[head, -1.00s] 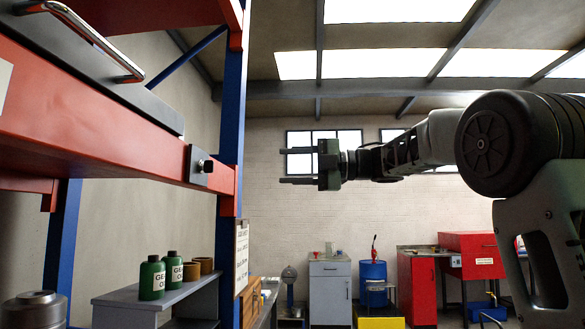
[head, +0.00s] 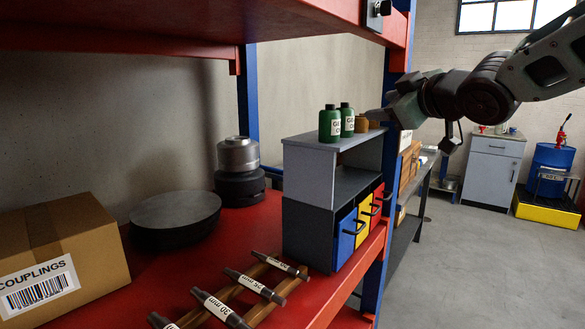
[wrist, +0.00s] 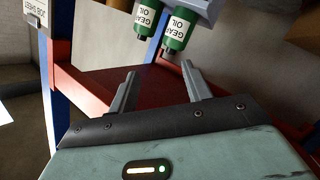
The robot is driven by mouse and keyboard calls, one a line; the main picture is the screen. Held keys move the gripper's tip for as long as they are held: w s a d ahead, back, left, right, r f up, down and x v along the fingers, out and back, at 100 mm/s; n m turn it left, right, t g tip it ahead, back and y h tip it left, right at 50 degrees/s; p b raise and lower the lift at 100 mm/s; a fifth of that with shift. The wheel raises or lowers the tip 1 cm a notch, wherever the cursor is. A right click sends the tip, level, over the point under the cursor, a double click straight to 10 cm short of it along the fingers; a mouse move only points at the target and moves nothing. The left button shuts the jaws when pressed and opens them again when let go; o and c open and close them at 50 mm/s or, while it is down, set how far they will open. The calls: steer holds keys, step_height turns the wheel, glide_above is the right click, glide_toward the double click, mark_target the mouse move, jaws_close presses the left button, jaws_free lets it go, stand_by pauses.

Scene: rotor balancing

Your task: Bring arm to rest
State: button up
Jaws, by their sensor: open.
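My gripper (head: 378,114) is at the right of the red shelf bay, near the blue upright, with its fingers pointing left. In the wrist view its two fingers (wrist: 160,82) stand apart with nothing between them. Two green gear oil bottles (head: 336,122) stand on top of a grey drawer unit, left of my gripper in the head view. In the wrist view the bottles (wrist: 178,32) appear tilted beyond the fingertips; I cannot tell the exact gap.
The drawer unit (head: 308,172) has blue, yellow and red drawers. Marked shafts (head: 255,285) on a wooden rack, a dark disc (head: 175,218) and a couplings box (head: 62,245) share the red shelf. The blue upright (head: 372,290) stands close by. Open floor (head: 460,260) lies at right.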

steer(key=s+a+f+m+g+h, duration=0.1)
steer(key=s+a+f+m+g, duration=0.2)
steer(key=s+f, duration=0.6)
steer(key=s+a+f+g+h, duration=0.2)
steer(key=s+a+f+g, duration=0.15)
steer(key=s+f, duration=0.5)
steer(key=s+d+f+g+h, duration=0.1)
steer(key=s+f+g, duration=0.3)
steer(key=s, duration=0.5)
steer(key=s+d+f+g+h, duration=0.1)
steer(key=s+f+g, duration=0.3)
steer(key=s+f, duration=0.3)
steer(key=s, duration=0.3)
steer(key=shift+f+m, duration=0.2)
steer(key=shift+m, duration=0.2)
steer(key=shift+s+d, duration=0.1)
